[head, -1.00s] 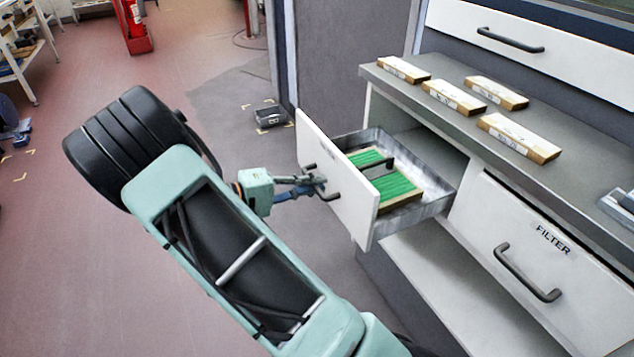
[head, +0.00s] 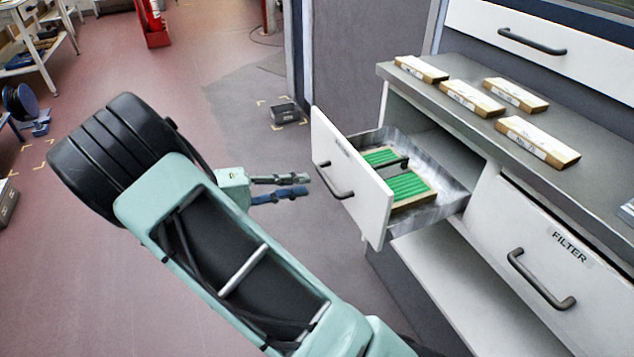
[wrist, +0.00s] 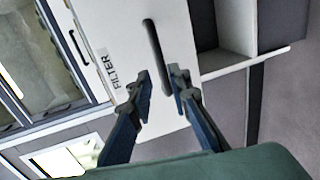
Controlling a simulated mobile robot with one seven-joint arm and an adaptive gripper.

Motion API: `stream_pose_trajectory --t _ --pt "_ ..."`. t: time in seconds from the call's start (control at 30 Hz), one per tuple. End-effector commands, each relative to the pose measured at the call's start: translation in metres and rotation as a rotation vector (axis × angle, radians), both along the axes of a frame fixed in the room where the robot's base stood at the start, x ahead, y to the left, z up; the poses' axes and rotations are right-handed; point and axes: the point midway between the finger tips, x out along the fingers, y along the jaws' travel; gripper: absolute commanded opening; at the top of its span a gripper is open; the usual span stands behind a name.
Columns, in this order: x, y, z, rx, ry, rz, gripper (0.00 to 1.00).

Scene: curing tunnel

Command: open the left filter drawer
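The left filter drawer (head: 352,185) stands pulled out of the cabinet. Its metal tray shows, with green-topped filters (head: 405,186) in wooden frames inside. Its dark bar handle (head: 334,181) is on the white front. My gripper (head: 306,184) is a short way in front of the handle, apart from it, with its two fingers spread and nothing between them. In the wrist view, my open fingers (wrist: 162,84) point at the drawer front, with the handle (wrist: 157,55) beyond the gap between them and the FILTER label (wrist: 111,70) to the left.
The right filter drawer (head: 545,262) is shut. Several boxes (head: 472,97) lie on the grey countertop (head: 590,192). Another handled white front (head: 560,52) is above. A small dark tray (head: 285,113) sits on the floor behind the drawer. The floor left of my arm is mostly clear.

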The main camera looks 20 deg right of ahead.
Motion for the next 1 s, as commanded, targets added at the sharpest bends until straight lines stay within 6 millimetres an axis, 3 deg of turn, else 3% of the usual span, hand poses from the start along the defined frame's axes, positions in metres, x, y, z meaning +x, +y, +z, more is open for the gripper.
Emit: stream_pose_trajectory --t 0.1,0.3,0.83,1.0 --pt "-0.001 0.021 0.004 0.000 0.000 0.003 0.18" --pt "-0.003 0.038 0.007 0.000 0.001 0.000 0.18" --pt "-0.003 0.039 0.009 0.006 0.000 -0.001 0.18" --pt "0.002 0.035 0.032 0.101 -0.006 -0.016 0.18"
